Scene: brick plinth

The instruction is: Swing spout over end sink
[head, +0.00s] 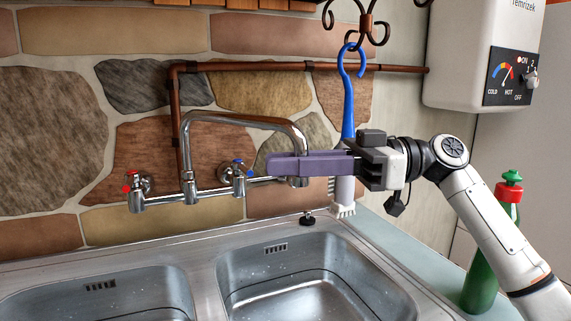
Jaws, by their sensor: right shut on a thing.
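The chrome spout (243,116) arches from the wall-mounted faucet body (190,190) to the right, with its end over the back edge of the right sink (317,258). My right gripper (290,165) comes in from the right, its purple fingers shut on the spout's downturned end. The fingers hide part of that end; its tip shows just below them. The left sink (95,295) lies to the left and is cut off by the frame. My left gripper is not in view.
Red (128,187) and blue (239,166) tap handles flank the spout's base. A blue-handled brush (347,95) hangs behind my right gripper. A green bottle (482,265) stands at right, near my right arm. A water heater (482,55) is above.

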